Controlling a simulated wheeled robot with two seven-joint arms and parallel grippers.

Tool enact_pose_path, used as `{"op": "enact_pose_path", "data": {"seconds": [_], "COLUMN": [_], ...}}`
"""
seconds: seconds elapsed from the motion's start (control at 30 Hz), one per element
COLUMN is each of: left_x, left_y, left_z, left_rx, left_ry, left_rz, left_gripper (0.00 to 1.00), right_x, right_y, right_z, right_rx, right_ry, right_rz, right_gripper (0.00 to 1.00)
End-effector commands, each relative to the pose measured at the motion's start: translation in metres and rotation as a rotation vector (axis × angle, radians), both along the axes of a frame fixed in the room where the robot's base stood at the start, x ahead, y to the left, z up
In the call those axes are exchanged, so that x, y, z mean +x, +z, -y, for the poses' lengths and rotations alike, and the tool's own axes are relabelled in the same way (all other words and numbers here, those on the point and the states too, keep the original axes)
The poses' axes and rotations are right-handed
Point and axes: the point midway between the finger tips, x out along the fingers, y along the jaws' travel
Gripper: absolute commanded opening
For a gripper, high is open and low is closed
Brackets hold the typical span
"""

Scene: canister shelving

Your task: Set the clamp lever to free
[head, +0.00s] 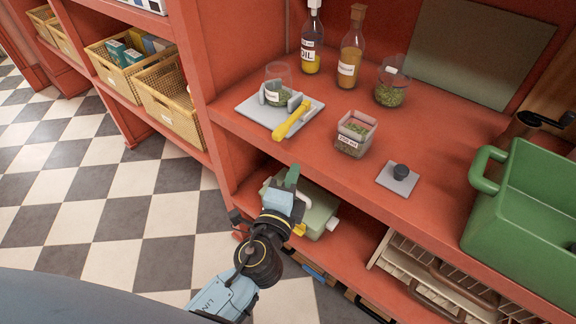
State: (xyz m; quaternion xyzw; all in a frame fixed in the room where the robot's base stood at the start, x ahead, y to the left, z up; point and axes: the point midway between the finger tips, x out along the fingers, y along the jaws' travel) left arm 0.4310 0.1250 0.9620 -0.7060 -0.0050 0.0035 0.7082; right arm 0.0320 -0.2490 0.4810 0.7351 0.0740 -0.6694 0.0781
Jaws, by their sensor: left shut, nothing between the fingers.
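The clamp is a pale grey plate (253,111) on the red shelf, with grey jaws around a clear glass jar (278,74) holding green contents. Its yellow lever (292,119) points from the jaws towards the shelf's front edge, slanting down and left. I cannot read any lever marking. My left gripper (292,174) is shut and empty, in front of the shelf edge, below the lever and apart from it. My right gripper is not in view.
An oil bottle (312,42), an amber bottle (351,50) and a round jar (391,82) stand behind. A square jar (354,134), a small plate with a dark knob (398,179) and a green crate (527,215) are to the right. A pale green box (318,209) sits on the lower shelf.

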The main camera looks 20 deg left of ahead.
Motion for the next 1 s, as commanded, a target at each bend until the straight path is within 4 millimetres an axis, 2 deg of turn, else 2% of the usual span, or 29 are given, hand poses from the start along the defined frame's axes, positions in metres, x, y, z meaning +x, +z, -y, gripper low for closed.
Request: {"op": "enact_pose_path", "data": {"seconds": [0.1,0.37,0.5,0.63,1.0], "left_x": [0.026,0.078,0.082,0.085,0.086], "left_y": [0.003,0.001,0.001,0.0,0.0], "left_z": [0.0,-0.001,-0.023,-0.035,-0.041], "left_rx": [0.0,-0.002,0.001,-0.001,-0.003], "left_ry": [0.001,0.001,0.003,0.002,0.002], "left_rz": [0.002,0.0,-0.002,-0.002,-0.002], "left_gripper": [0.0,0.0,0.0,0.0,0.0], "right_x": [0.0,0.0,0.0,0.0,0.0], "right_y": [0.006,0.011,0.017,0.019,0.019], "right_z": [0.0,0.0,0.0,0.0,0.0], "right_rx": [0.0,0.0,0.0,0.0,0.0], "right_ry": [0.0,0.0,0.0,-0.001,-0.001], "right_rz": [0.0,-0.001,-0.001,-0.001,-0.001], "right_gripper": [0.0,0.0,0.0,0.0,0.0]}}
